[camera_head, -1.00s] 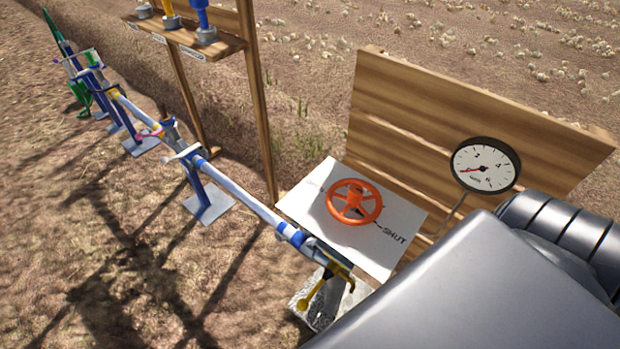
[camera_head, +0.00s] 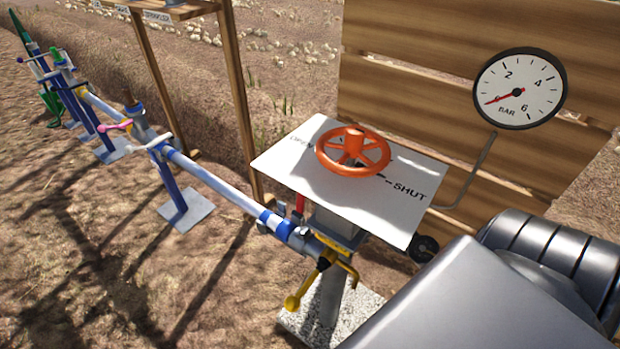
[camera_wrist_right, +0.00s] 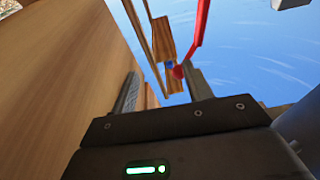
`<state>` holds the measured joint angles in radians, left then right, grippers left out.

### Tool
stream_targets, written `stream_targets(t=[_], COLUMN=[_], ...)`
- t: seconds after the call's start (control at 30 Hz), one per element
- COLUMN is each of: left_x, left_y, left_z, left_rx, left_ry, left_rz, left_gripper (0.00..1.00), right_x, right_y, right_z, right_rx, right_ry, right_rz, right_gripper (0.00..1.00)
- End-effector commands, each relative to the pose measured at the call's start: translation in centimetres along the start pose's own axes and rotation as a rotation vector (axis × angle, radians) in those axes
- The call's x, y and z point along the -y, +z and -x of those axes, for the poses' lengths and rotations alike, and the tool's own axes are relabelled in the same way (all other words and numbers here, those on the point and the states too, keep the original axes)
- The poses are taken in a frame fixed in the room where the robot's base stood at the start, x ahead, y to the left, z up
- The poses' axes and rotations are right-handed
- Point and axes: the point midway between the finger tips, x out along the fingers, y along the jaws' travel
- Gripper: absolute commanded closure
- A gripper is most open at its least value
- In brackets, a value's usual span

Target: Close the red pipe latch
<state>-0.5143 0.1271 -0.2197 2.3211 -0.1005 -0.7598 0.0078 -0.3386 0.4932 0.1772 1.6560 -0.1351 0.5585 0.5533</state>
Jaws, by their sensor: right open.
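My right gripper is hidden in the head view. My left gripper is not in view.
An orange handwheel (camera_head: 353,151) sits on a white panel (camera_head: 290,168) marked OPEN and SHUT. A yellow latch (camera_head: 325,262) is at the pipe's near end, a pink one (camera_head: 118,126) farther along. A gauge (camera_head: 519,88) is mounted before a plank wall (camera_head: 410,80).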

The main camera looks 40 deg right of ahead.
Motion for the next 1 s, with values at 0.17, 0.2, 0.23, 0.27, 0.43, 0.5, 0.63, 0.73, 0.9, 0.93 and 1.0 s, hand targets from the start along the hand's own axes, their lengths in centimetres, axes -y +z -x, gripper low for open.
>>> stream_targets(t=[0.17, 0.2, 0.23, 0.27, 0.43, 0.5, 0.63, 0.73, 0.9, 0.93, 1.0], left_x=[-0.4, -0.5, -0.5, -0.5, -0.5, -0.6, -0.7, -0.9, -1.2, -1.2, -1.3], left_y=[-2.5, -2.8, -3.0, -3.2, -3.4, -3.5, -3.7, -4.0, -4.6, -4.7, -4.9], left_z=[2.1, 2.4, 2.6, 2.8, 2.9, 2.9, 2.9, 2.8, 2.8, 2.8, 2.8], left_rx=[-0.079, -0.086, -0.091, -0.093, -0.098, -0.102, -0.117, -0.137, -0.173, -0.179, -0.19], left_ry=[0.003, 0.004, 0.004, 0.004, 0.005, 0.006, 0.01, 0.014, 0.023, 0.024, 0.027], left_rz=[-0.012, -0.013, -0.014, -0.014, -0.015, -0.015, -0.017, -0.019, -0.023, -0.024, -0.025], left_gripper=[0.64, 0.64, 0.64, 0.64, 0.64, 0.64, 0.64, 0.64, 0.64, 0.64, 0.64], right_x=[1.1, 1.2, 1.3, 1.4, 1.5, 1.5, 1.8, 2.0, 2.3, 2.4, 2.5], right_y=[-3.3, -3.8, -4.1, -4.3, -4.6, -4.7, -4.9, -5.2, -5.6, -5.7, -5.8], right_z=[-0.8, -0.9, -0.9, -0.9, -1.2, -1.7, -3.5, -5.5, -8.5, -9.0, -9.9], right_rx=[-0.116, -0.128, -0.136, -0.14, -0.146, -0.145, -0.146, -0.148, -0.146, -0.146, -0.146], right_ry=[-0.092, -0.104, -0.11, -0.114, -0.118, -0.118, -0.118, -0.118, -0.117, -0.117, -0.116], right_rz=[0.002, 0.002, 0.002, 0.002, 0.001, 0.001, 0.002, 0.002, 0.002, 0.002, 0.002], right_gripper=[0.49, 0.49, 0.49, 0.49, 0.49, 0.49, 0.49, 0.49, 0.49, 0.49, 0.49])
